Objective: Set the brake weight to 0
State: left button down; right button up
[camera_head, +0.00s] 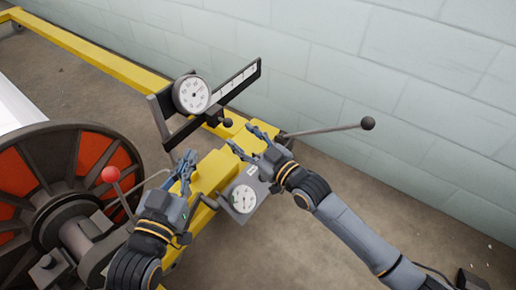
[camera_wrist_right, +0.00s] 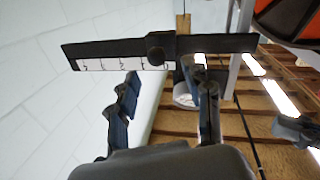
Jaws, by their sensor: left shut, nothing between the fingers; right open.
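The marks are too small to read surely. My right gripper (camera_head: 244,138) is open below the knob and apart from it; its spread fingers (camera_wrist_right: 167,76) point toward the bar. My left gripper (camera_head: 187,163) is shut and empty, left of the yellow beam.
A round dial (camera_head: 191,95) stands beside the bar, and another dial (camera_head: 243,198) is below my right gripper. A black-ball lever (camera_head: 368,123) reaches right. A red-ball lever (camera_head: 110,174) stands before the orange-and-black wheel (camera_head: 95,150). A pale block wall (camera_head: 420,80) is behind.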

jog(key=v, duration=0.6)
jog(key=shift+s, duration=0.2)
